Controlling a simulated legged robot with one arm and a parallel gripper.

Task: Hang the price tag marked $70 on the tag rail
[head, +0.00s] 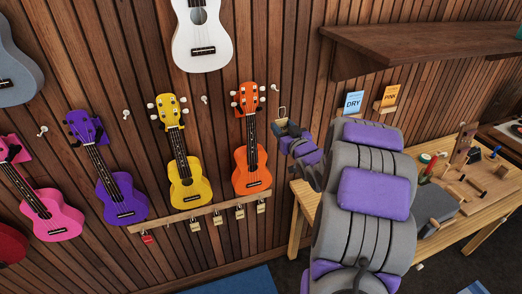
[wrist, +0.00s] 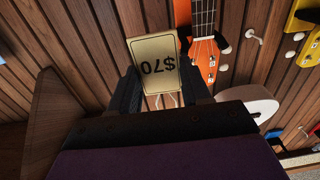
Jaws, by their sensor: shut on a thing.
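The gold $70 price tag (wrist: 155,64) shows in the wrist view with its marking upside down. It sits between the two dark fingers of my gripper (wrist: 157,88), which is shut on it. In the head view the tag (head: 282,112) shows small above my gripper (head: 284,124), in front of the wall and to the right of the orange ukulele's headstock. The wooden tag rail (head: 170,218) is fixed low on the wall under the yellow and orange ukuleles, below and to the left of my gripper. A red tag (head: 147,238) and several gold tags (head: 240,213) hang from it.
An orange ukulele (head: 252,168) and a yellow ukulele (head: 187,178) hang above the rail. A workbench (head: 455,215) with tools stands at right, partly behind my arm. A dark shelf (head: 430,42) juts out at upper right. The floor before the rail looks clear.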

